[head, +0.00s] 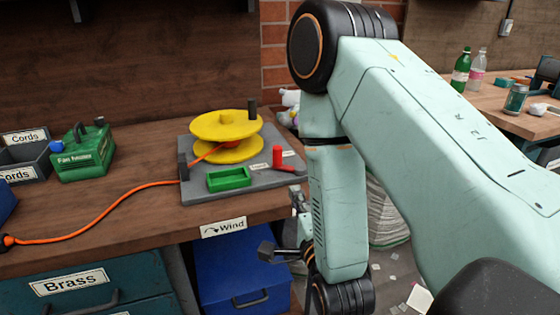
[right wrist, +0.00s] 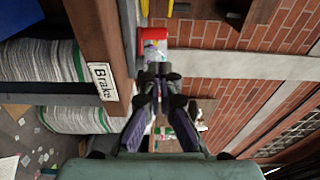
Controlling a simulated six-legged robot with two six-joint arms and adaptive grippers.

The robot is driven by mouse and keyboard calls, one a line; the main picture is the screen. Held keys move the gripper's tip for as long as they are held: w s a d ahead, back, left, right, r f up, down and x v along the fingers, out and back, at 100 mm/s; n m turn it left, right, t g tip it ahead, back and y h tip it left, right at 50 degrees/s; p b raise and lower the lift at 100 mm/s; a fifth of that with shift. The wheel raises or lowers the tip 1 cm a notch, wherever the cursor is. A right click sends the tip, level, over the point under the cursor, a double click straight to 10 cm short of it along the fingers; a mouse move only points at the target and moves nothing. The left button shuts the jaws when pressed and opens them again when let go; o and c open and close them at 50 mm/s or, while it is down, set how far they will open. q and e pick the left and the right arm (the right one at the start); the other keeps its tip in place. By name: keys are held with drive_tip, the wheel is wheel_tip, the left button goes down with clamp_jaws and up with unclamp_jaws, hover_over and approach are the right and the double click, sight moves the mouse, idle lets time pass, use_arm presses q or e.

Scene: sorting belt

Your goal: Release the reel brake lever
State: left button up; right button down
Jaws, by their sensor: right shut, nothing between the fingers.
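The brake lever (head: 278,158) is red and stands upright at the right front corner of the grey reel base (head: 200,193). In the right wrist view a red part (right wrist: 152,36), likely the lever, lies just beyond my fingertips. My right gripper (head: 298,199) is low at the bench's front edge, below and right of the lever, mostly hidden by my arm. In the right wrist view its fingers (right wrist: 160,72) are together and empty. They look apart from the lever, but contact is hard to judge. My left gripper is out of view.
A yellow reel (head: 212,128) with an orange cord sits on the base, behind a green tray (head: 229,179). A green box (head: 82,155) stands left. A blue bin (head: 235,275) is underneath.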

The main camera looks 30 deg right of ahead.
drive_tip(key=shift+d+f, duration=0.15)
drive_tip(key=shift+w, duration=0.1)
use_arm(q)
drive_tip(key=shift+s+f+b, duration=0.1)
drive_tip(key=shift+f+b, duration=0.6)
use_arm(e)
approach(279, 156)
drive_tip(key=x, duration=0.7)
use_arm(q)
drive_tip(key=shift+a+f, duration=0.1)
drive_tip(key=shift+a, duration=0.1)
